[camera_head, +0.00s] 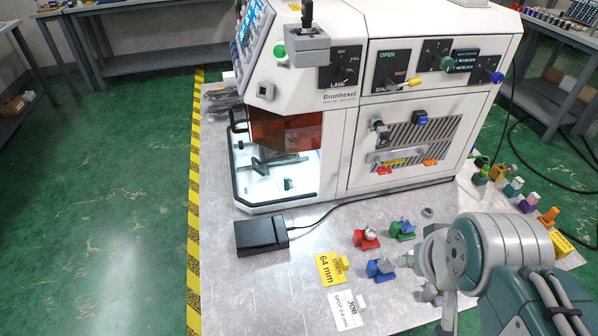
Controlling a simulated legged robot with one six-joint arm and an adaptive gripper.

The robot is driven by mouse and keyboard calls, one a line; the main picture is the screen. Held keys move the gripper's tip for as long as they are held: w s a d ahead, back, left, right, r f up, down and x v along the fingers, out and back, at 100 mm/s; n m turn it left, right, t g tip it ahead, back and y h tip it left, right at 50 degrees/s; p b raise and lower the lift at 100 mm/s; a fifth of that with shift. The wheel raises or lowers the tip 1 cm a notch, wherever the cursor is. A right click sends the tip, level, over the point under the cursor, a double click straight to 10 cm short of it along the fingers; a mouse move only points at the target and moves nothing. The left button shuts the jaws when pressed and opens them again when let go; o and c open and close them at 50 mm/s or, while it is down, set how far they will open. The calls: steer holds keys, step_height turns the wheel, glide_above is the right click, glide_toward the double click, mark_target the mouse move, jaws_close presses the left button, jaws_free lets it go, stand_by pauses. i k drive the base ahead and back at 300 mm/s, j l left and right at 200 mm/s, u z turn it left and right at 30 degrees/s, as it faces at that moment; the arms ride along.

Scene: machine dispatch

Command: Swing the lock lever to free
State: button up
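A white machine (345,110), marked Brunhexel, stands on a grey floor plate. No label that I can read says lock or free, so I cannot tell which lever is the lock lever.
A black box (261,234) with a cable sits before the machine. Red (367,239), green (402,230) and blue (380,268) pieces and yellow (331,268) and white (346,309) cards lie near my arm. Several coloured pieces stand at right. Green floor at left is clear.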

mark_target(287, 178)
steer(key=k+j, duration=0.1)
steer(key=j, duration=0.25)
steer(key=k+j, duration=0.15)
steer(key=j, duration=0.2)
steer(key=j+z, duration=0.15)
steer(key=j, duration=0.6)
